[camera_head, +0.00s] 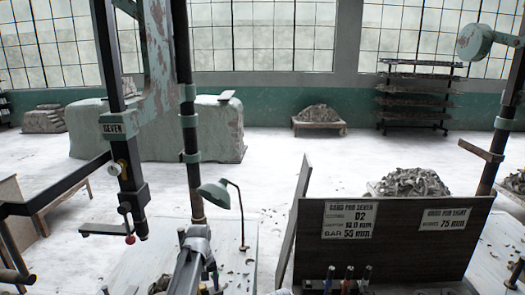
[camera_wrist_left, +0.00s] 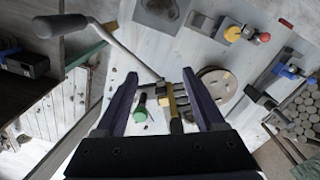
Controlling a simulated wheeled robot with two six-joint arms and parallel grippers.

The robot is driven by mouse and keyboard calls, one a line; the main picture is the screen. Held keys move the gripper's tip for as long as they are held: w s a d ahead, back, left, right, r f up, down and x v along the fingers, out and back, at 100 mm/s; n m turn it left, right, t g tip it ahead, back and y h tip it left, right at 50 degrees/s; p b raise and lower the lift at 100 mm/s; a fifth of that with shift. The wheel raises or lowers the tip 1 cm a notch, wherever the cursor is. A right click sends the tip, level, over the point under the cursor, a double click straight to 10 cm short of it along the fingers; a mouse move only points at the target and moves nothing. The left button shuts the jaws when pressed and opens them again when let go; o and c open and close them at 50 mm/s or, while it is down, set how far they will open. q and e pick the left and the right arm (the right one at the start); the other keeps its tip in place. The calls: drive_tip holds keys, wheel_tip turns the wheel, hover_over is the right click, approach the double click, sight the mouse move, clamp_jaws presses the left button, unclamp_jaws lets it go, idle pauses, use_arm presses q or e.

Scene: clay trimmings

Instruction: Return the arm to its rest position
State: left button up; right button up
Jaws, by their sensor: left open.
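My left gripper (camera_wrist_left: 160,76) is open in the left wrist view, with its two dark fingers spread apart. Nothing is clamped between them. A small brass-coloured piece (camera_wrist_left: 172,104) and a green-capped item (camera_wrist_left: 142,101) show in the gap, beyond or below the fingers; their distance cannot be told. In the head view part of my left arm (camera_head: 190,262) rises from the bottom edge, left of centre. The fingertips cannot be made out there. My right arm and gripper are in neither view.
A dark signboard (camera_head: 395,250) stands at the front right. In the wrist view a grey crank handle (camera_wrist_left: 124,50) crosses close by, and a round disc (camera_wrist_left: 215,83) lies beyond the right finger.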

use_arm(q)
drive_tip(key=s+d+f+m+b, duration=0.3)
drive_tip(key=s+d, duration=0.1)
drive_tip(key=s, duration=0.4)
drive_tip(key=s+d+f+m+b, duration=0.2)
drive_tip(key=s+d+f+b, duration=0.1)
drive_tip(key=s, duration=0.5)
drive_tip(key=s+d+f+m+y+b, duration=0.1)
drive_tip(key=s+d+f+m+b, duration=0.2)
drive_tip(key=s+d, duration=0.3)
drive_tip(key=shift+s+f+m+b, duration=0.25)
drive_tip(key=shift+s+m+b, duration=0.05)
drive_tip(key=shift+s, duration=0.8)
